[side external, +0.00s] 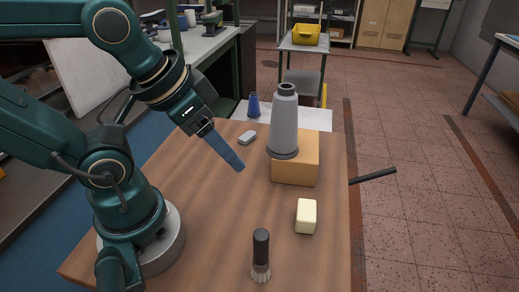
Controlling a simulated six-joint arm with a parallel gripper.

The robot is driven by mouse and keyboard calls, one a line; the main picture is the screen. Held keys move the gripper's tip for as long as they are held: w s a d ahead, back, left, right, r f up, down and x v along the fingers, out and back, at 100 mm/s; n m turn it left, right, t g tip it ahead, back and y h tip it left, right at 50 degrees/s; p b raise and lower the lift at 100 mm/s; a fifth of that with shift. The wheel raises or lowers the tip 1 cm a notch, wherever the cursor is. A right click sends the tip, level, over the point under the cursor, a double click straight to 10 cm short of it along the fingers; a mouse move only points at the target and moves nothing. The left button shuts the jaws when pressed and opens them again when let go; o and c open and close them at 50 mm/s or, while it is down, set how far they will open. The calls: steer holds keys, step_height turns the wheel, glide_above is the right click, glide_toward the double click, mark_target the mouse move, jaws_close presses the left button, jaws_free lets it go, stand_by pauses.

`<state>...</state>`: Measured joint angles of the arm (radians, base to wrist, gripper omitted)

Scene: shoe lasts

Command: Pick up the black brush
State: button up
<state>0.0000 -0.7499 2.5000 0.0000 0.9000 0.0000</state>
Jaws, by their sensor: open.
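The black brush (261,248) is at the front of the wooden table, with its dark handle toward the back and pale bristles toward the camera. I cannot tell for sure whether it stands upright or lies down. My gripper (240,167) is above the table, up and to the left of the brush in the picture and clear of it. Its blue fingers point down and right. They overlap in this view, are open, and hold nothing that I can see.
A grey bottle-shaped object (284,125) stands on a tan block (295,170). A cream block (306,216) lies between that block and the brush. A small grey block (247,138) and a blue cone (253,106) are farther back. A black rod (373,176) extends past the table's right edge.

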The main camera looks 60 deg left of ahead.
steer(key=shift+s, duration=0.1)
steer(key=n+g+h, duration=1.1)
steer(key=n, duration=0.1)
glide_toward(261, 242)
steer(key=s+d+f, duration=0.1)
steer(key=d+f, duration=0.2)
steer(key=shift+f+n+h, duration=0.3)
steer(key=shift+f+h, duration=0.2)
steer(key=shift+f, duration=0.1)
steer(key=shift+g, duration=0.3)
steer(key=shift+x, duration=2.55)
steer(key=shift+s+a+f, duration=0.1)
steer(key=shift+f, duration=0.05)
